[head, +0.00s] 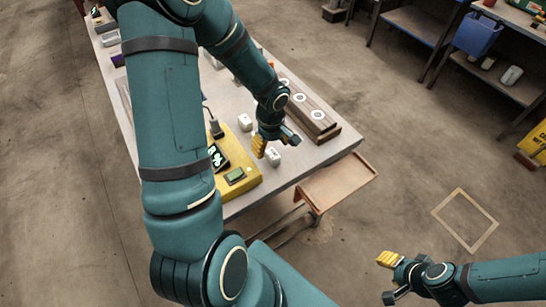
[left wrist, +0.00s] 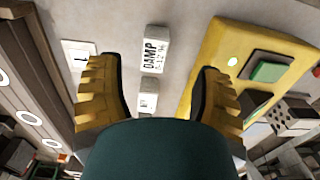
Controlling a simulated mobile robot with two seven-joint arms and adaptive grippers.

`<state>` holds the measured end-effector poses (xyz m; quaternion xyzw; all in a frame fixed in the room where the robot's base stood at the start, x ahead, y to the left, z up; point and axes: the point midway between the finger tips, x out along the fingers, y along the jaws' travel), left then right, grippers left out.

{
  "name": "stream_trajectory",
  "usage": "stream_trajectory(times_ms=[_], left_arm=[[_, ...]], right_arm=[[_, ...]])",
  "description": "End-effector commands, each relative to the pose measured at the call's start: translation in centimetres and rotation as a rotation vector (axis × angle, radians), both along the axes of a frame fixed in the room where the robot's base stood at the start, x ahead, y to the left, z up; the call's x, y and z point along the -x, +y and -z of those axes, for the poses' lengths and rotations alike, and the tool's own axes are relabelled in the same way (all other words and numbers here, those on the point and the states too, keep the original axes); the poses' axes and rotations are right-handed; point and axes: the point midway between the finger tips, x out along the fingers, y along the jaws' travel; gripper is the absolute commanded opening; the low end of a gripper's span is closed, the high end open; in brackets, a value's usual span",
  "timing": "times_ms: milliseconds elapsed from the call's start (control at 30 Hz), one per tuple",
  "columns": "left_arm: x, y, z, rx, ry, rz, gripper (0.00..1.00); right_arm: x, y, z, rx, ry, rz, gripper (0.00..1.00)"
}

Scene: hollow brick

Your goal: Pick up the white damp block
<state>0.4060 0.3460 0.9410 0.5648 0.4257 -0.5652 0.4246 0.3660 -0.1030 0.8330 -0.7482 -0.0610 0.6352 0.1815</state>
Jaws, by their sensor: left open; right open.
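The white damp block (left wrist: 154,52), labelled "DAMP", lies on the grey table beside a yellow board. In the head view it is the white block (head: 274,156) just below my left gripper (head: 262,147). In the left wrist view the two yellow fingers of my left gripper (left wrist: 158,92) are open and apart, and the block shows ahead in the gap between them. The fingers do not visibly touch it. A second small white block (left wrist: 148,99) lies behind it, partly hidden by my gripper body. My right gripper (head: 388,277) is open and empty, over the floor, away from the table.
The yellow board (head: 248,184) with a green button (head: 235,175) lies left of the block. A brown rack (head: 325,133) with white circles stands to the right. A white plate (left wrist: 78,62) lies between block and rack.

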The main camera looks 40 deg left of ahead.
Motion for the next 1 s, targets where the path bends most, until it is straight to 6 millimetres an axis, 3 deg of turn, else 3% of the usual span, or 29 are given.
stream_trajectory(times_ms=[100, 333, 600, 933, 967, 1000], left_arm=[[0.0, 0.0, 1.5, 0.001, 0.001, 0.001, 0.67], [-0.2, 0.1, 3.0, 0.002, 0.002, 0.000, 0.67], [-0.6, 0.3, 6.7, 0.002, 0.001, 0.002, 0.67], [-0.7, 0.3, 7.2, 0.001, -0.001, 0.001, 0.67], [-0.7, 0.3, 7.2, 0.001, -0.001, 0.001, 0.61], [-0.7, 0.3, 7.2, 0.001, -0.001, 0.001, 0.47]], right_arm=[[0.0, 0.0, 0.4, 0.001, 0.000, 0.000, 0.47], [0.0, 0.0, 0.5, 0.001, 0.000, 0.000, 0.47], [0.1, 0.1, 0.9, 0.000, 0.003, -0.003, 0.47], [0.2, 0.1, 0.9, 0.000, 0.004, -0.004, 0.47], [0.2, 0.1, 0.9, 0.000, 0.004, -0.004, 0.47], [0.2, 0.1, 0.9, 0.000, 0.004, -0.004, 0.47]])
